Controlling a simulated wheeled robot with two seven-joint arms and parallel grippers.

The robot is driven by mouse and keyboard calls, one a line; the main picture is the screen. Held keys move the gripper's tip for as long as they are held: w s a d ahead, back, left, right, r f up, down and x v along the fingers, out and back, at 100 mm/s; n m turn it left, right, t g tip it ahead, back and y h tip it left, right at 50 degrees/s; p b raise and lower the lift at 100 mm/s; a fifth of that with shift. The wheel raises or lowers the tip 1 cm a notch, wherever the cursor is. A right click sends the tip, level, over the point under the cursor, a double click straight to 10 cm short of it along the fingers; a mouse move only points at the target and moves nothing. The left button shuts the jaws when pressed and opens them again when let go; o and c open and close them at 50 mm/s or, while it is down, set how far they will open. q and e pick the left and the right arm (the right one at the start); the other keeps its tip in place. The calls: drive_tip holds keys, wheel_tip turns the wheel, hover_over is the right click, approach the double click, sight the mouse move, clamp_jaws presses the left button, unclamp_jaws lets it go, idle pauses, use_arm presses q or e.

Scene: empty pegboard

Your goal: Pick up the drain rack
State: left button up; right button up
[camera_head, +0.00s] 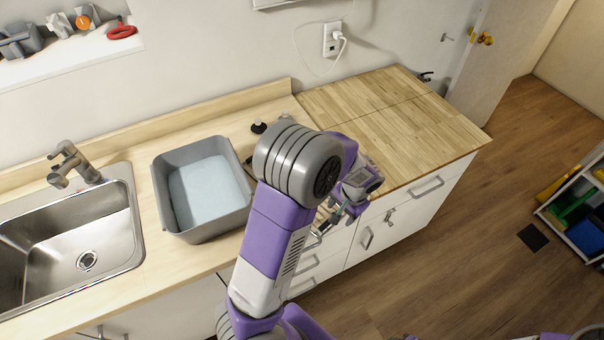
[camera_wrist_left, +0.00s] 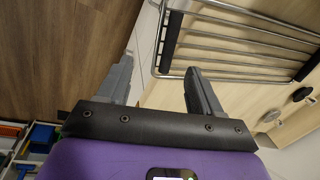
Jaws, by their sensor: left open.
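The drain rack (camera_wrist_left: 240,47) is a metal wire frame with parallel bars and black end pieces. In the left wrist view it lies on the wooden counter at upper right. In the head view my arm hides most or all of it. My left gripper (camera_wrist_left: 160,65) is open and empty, with its right finger close to the rack's near corner and its left finger outside the rack. I cannot tell whether a finger touches it. In the head view the left gripper (camera_head: 336,219) is over the counter's front edge, partly behind my arm. My right gripper is not in view.
A grey basin (camera_head: 205,190) stands on the counter left of my arm, with a steel sink (camera_head: 128,225) and tap (camera_head: 72,163) further left. A darker wooden worktop (camera_head: 400,120) at right is bare. Drawers with handles (camera_head: 367,238) are below the front edge.

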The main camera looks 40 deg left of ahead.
use_arm(q)
drive_tip(key=f, duration=0.2)
drive_tip(key=a+f, duration=0.1)
drive_tip(key=f, duration=0.1)
drive_tip(key=a+f, duration=0.1)
drive_tip(key=f, duration=0.1)
drive_tip(key=shift+w, duration=0.2)
drive_tip(key=shift+s+f, duration=0.15)
drive_tip(key=shift+f, duration=0.05)
drive_tip(key=shift+c, duration=0.3)
clamp_jaws()
